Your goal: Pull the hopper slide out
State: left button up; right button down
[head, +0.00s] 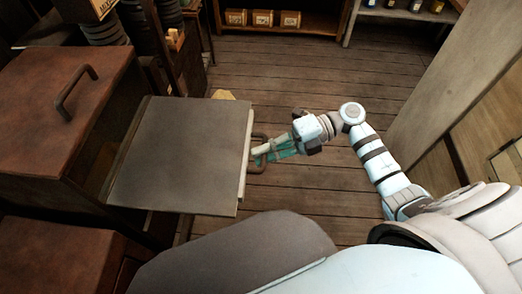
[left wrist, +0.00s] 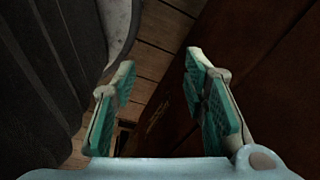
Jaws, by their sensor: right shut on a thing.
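The slide (head: 175,155) is a flat grey panel that sticks out to the right of a brown cabinet in the head view. It has a pale front edge (head: 245,160) and a dark loop handle (head: 258,167) on it. My right gripper (head: 264,152) is shut on this handle, its arm reaching in from the right. My left gripper (left wrist: 160,98) shows only in the left wrist view; its teal-padded fingers are apart with nothing between them.
The brown cabinet (head: 60,120) with its own top handle (head: 75,92) stands at the left. A shelf with small boxes (head: 262,19) is at the back. Bare plank floor (head: 290,75) lies right of the slide. A wooden post (head: 450,75) stands at the right.

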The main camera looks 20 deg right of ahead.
dwell(0.3)
jog(key=c, duration=1.9)
grip_release()
jog(key=shift+d, duration=0.15)
jog(key=v, duration=1.2)
jog(key=shift+s+d, duration=0.15)
jog(key=shift+d, duration=0.05)
